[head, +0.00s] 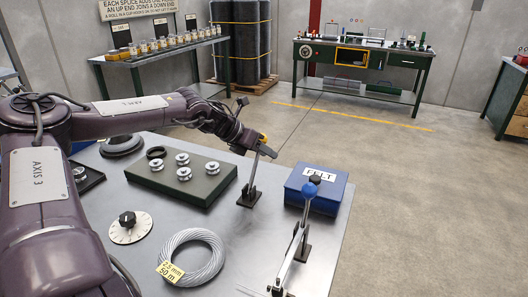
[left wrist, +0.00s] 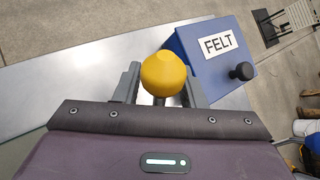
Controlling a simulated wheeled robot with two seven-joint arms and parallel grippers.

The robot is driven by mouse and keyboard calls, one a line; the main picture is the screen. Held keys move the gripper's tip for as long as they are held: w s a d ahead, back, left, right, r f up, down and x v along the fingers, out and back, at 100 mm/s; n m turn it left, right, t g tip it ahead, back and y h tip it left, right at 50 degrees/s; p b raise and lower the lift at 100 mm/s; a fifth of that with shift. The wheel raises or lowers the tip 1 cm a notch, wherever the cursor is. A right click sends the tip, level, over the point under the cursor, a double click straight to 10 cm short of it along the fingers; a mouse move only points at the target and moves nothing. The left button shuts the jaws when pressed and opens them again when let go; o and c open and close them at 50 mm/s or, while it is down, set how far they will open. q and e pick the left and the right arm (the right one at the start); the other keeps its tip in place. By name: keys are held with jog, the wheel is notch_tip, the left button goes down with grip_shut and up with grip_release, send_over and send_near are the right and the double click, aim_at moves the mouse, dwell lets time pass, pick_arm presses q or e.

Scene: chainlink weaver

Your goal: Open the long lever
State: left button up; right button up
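My left gripper (head: 264,147) reaches in from the left to a lever's yellow knob (head: 262,137). In the left wrist view, the yellow knob (left wrist: 164,74) sits between the two grey fingers (left wrist: 163,88), which are very close to its sides. I cannot tell whether they clamp it. This lever's metal bar (head: 254,172) stands nearly upright on a small black base. A second lever (head: 292,252) with a blue knob (head: 309,190) leans at the front right of the table. Neither lever is visibly labelled as the long one. My right gripper is not in view.
A blue FELT box (head: 329,194) with a black knob stands close to the right of the yellow-knobbed lever. A green block (head: 207,187) with several metal spools lies to its left. A wire coil (head: 190,258) and a dial (head: 129,230) lie in front.

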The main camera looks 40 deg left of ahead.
pick_arm(q)
jog(key=shift+c, duration=0.5)
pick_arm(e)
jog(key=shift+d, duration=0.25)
pick_arm(q)
grip_shut()
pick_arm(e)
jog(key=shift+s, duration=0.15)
